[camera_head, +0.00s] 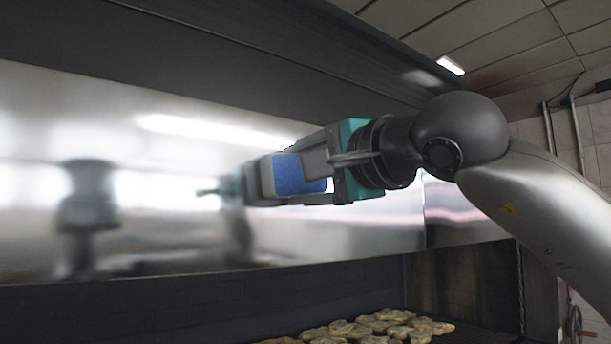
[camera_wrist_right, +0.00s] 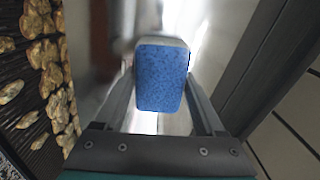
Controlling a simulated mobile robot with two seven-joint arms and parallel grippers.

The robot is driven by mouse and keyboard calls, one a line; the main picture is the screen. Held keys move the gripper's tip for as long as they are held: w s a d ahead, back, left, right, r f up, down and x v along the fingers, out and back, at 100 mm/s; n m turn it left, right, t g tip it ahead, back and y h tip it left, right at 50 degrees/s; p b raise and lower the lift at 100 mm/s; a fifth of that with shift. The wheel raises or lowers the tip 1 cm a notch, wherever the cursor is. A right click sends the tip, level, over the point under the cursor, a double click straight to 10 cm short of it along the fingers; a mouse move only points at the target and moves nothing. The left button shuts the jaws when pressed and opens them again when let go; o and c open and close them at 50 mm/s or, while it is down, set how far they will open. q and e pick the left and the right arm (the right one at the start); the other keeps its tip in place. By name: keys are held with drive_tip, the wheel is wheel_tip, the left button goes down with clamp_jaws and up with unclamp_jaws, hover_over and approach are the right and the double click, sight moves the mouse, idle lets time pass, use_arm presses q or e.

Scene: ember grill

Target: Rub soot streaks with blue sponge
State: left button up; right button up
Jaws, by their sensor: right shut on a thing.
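The blue sponge (camera_head: 296,174) is between the fingers of my right gripper (camera_head: 305,178), which is shut on it. In the right wrist view the sponge (camera_wrist_right: 161,78) sits between the two fingers, with its far side toward the shiny metal panel (camera_head: 130,190). The sponge is at or very close to the panel; I cannot tell if it touches. The panel mirrors the arm and gripper. Dark blurred patches show on the panel at left, but I cannot tell soot from reflection. My left gripper is out of view.
Below the panel is a dark grill bay with several pale browned food pieces (camera_head: 375,328) on it; they also show at left in the right wrist view (camera_wrist_right: 45,75). A dark hood edge (camera_head: 200,50) overhangs the panel. A tiled wall and pipes (camera_head: 562,130) stand at right.

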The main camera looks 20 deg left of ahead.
drive_tip(key=shift+b+v, duration=1.65)
drive_tip(key=shift+v, duration=1.3)
drive_tip(key=b+v, duration=0.1)
drive_tip(key=v, duration=0.2)
drive_tip(key=shift+w+a, duration=0.1)
drive_tip(key=shift+f+p+x, duration=0.15)
drive_tip(key=shift+f+x, duration=0.1)
drive_tip(key=shift+x, duration=0.85)
drive_tip(key=shift+f+p+x, duration=0.1)
drive_tip(key=shift+f+x, duration=0.15)
drive_tip(key=shift+x, duration=0.9)
drive_tip(key=shift+f+p+x, duration=0.15)
drive_tip(key=shift+f+x, duration=0.1)
drive_tip(key=shift+x, duration=0.85)
